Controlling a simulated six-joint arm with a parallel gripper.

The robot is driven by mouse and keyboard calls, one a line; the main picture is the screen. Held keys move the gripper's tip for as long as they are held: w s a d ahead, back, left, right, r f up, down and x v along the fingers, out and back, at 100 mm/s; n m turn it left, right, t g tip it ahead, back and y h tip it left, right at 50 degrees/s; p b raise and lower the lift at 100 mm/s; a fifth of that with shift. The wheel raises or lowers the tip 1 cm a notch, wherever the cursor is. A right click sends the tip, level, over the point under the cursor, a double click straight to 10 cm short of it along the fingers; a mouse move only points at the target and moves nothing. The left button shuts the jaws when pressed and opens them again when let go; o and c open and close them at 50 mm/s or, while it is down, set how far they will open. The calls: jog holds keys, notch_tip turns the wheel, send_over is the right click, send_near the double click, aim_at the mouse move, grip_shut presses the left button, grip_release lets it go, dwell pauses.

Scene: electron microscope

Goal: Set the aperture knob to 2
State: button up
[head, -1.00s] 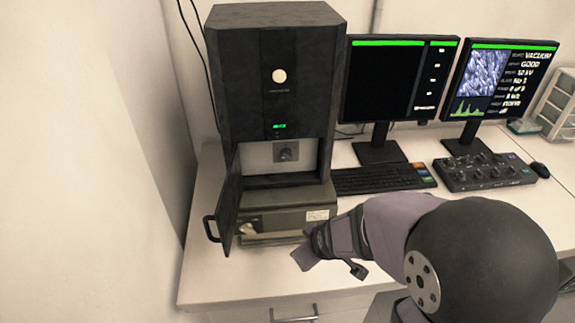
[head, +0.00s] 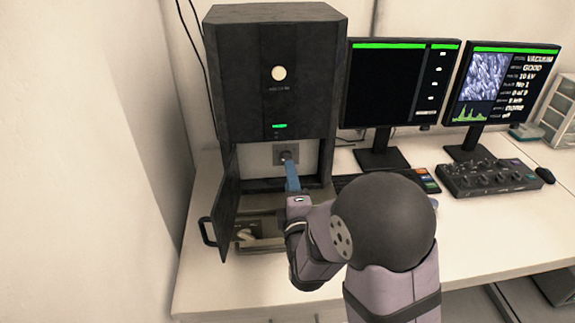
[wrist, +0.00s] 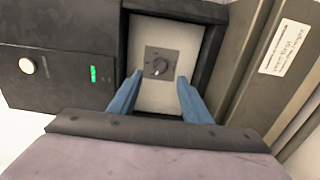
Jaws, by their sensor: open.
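The aperture knob (wrist: 159,66) is a small dark round knob with a pale pointer mark, on a grey square plate (wrist: 161,56) with a faint dial around it. The plate sits on the light panel inside the microscope's open recess. In the wrist view my gripper (wrist: 160,80) has its two blue fingers apart, one either side of the knob in the picture and short of it, with nothing between them. The number that the knob points to is too small to read. In the head view my gripper (head: 288,158) reaches into the recess and partly hides the knob plate (head: 281,152).
The black microscope cabinet (head: 272,75) surrounds the recess. Its open door (head: 226,203) stands out on the left of the opening. Two monitors, a keyboard and a control panel (head: 490,175) are on the right. The bench front left (head: 200,290) is clear.

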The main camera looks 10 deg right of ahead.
aim_at(287, 158)
jog(key=shift+w+p, duration=1)
jog(key=shift+w, duration=2.7)
jog(key=shift+c, duration=0.2)
jog(key=c, duration=1)
